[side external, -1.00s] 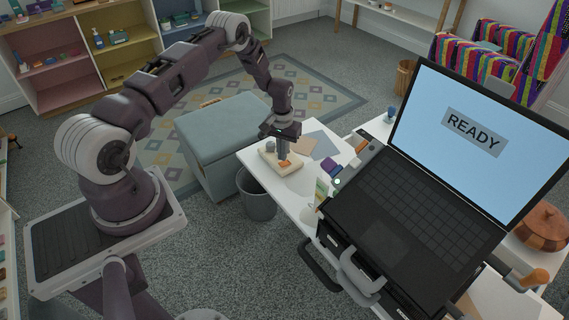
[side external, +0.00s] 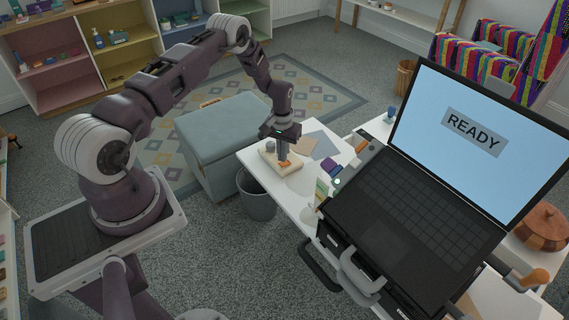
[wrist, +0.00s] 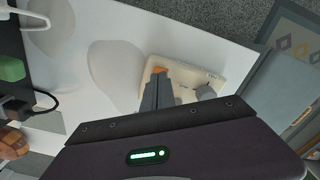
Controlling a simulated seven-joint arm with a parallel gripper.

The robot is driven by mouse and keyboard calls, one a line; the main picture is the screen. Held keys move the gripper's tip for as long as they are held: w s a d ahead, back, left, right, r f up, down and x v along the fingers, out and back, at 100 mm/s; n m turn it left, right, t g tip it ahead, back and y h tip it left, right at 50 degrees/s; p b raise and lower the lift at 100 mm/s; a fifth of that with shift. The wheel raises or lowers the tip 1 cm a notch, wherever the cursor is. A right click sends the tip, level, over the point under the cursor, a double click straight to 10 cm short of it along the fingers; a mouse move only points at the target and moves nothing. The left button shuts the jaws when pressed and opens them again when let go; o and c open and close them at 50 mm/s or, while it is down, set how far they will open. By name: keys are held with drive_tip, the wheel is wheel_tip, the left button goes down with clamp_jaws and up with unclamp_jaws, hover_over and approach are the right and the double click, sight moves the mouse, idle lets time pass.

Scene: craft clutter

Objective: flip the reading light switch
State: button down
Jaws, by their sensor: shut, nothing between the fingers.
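A cream switch box (side external: 267,162) lies on the white table, with an orange rocker (side external: 285,165) and a grey knob (side external: 270,146) on top. In the wrist view the box (wrist: 183,72) is partly hidden by my fingers. The orange rocker (wrist: 160,70) shows just beyond the fingertips, and the knob (wrist: 205,92) is to their right. My gripper (side external: 283,158) points down, shut and empty, with its tips at the rocker. It also shows in the wrist view (wrist: 158,76). I cannot tell whether the tips touch the rocker.
A large open laptop (side external: 425,190) reading READY stands right of the box. Small purple blocks (side external: 332,166) and flat sheets (side external: 321,145) lie between. A grey bin (side external: 257,197) stands below the table's edge, and a blue storage bench (side external: 215,140) is behind.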

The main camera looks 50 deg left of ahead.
drive_tip(key=shift+f, duration=0.9)
idle(0.3)
drive_tip(key=shift+r, duration=3.5)
wheel_tip(320, 180, up, 18)
drive_tip(key=m+t, duration=0.1)
hover_over(282, 164)
drive_tip(key=d, duration=0.6)
drive_tip(key=s+d+r+m+t, duration=0.1)
drive_tip(key=s+d+r, duration=0.2)
drive_tip(key=r, duration=0.3)
drive_tip(key=s+d+r+m+t, duration=0.1)
drive_tip(key=s+d+r, duration=0.2)
drive_tip(key=r, duration=0.4)
drive_tip(key=s+d+r+m+t, duration=0.1)
drive_tip(key=s+d+r, duration=0.4)
drive_tip(key=s+r, duration=0.3)
drive_tip(key=s+d+m+t, duration=0.1)
drive_tip(key=s+d, duration=0.3)
drive_tip(key=s, duration=1.2)
drive_tip(key=shift+d+f+m+t, duration=0.15)
drive_tip(key=shift+f+m+t, duration=0.15)
drive_tip(key=shift+f+m, duration=0.2)
